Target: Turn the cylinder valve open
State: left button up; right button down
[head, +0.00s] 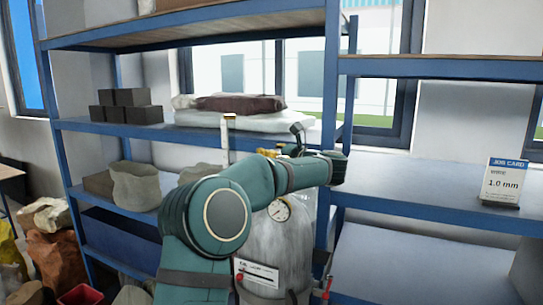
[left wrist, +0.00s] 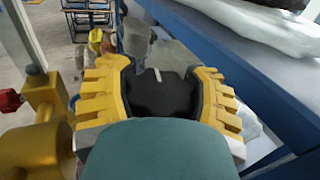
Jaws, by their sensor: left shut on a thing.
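A grey gas cylinder (head: 285,250) with a round pressure gauge (head: 279,210) stands at the lower middle of the head view, partly hidden by my left arm. In the left wrist view, my left gripper (left wrist: 160,78) has its yellow, ridged fingers on both sides of a dark knob (left wrist: 165,95) with a pale mark, and is shut on it. Brass fittings (left wrist: 42,110) with a red knob (left wrist: 9,100) are beside the gripper at the left. In the head view my arm hides most of the gripper and valve. My right gripper is not in view.
Blue shelving (head: 335,90) stands close behind the cylinder, carrying dark blocks (head: 125,105) and sacks (head: 240,103). A job card (head: 503,180) reading 1.0 mm stands on the right shelf. Sacks (head: 55,250) fill the floor at left. The right shelf is mostly clear.

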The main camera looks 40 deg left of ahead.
pick_arm(q)
jog(key=shift+f+n+g+b, duration=0.15)
jog(key=shift+n+g+b, duration=0.15)
jog(key=shift+n+g, duration=0.6)
jog(key=n+g, duration=0.1)
jog(key=g, duration=0.1)
jog(key=shift+s+g, duration=0.1)
jog(key=shift+g, duration=0.3)
jog(key=shift+s+d+n+g+h+p, duration=0.15)
jog(key=shift+n+g+h+p, duration=0.45)
jog(key=shift+n+g, duration=0.5)
jog(key=shift+s+a+n+g+h+p, duration=0.15)
jog(key=shift+n+g+h+p, duration=0.45)
jog(key=shift+g, duration=0.8)
jog(key=shift+d, duration=0.1)
jog(key=o, duration=1.3)
